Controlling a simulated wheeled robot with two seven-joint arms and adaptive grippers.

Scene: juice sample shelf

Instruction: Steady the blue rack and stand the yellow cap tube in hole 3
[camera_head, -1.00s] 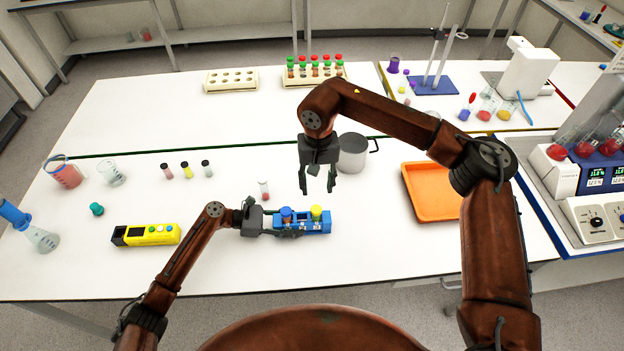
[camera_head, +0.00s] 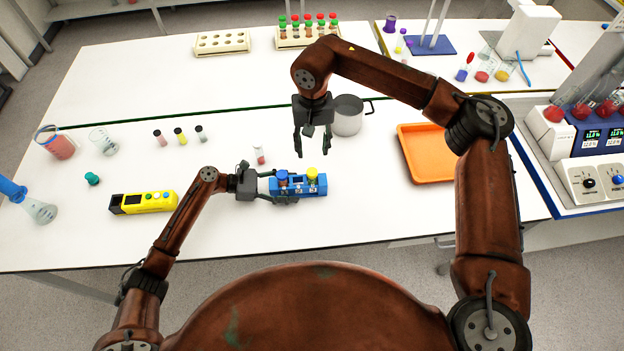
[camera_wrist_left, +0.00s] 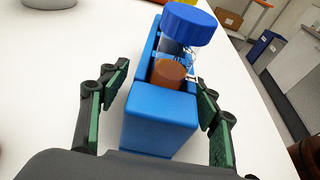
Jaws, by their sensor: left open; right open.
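The blue rack (camera_head: 319,188) stands on the front of the white table, and its near end shows large in the left wrist view (camera_wrist_left: 155,125). The yellow cap tube (camera_head: 312,174) is upright in the rack's right part; I cannot read its hole number. My right gripper (camera_head: 298,147) is open and empty, above and behind the rack.
A small red tube (camera_head: 259,155) stands behind the rack. A yellow block (camera_head: 143,202) lies left, an orange tray (camera_head: 427,153) right, and a grey pot (camera_head: 348,116) behind my right gripper. Several small tubes stand back left. The table in front of the rack is clear.

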